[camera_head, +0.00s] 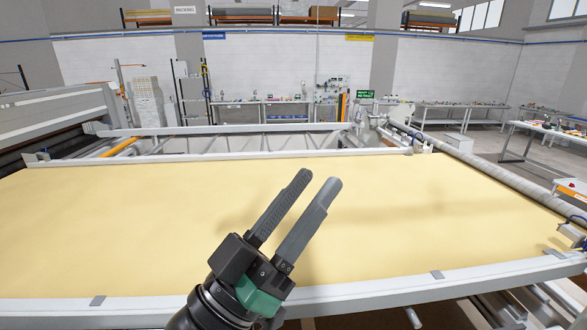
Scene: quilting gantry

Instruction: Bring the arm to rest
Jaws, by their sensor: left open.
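My left gripper (316,187) is in the lower middle of the head view, over the yellow fabric surface (120,220) of the quilting frame. Its two long grey fingers point up and to the right, away from me. They stand apart with nothing between them, so it is open and empty. A faint shadow lies on the fabric to its right. How high the fingers are above the fabric is hard to tell. My right gripper does not show.
A white front rail (380,293) edges the fabric, with small grey clamps (437,275) on it. A long roller (490,178) runs along the right side. White rails and the machine carriage (365,130) stand behind. Worktables (460,115) line the back wall. The fabric is otherwise clear.

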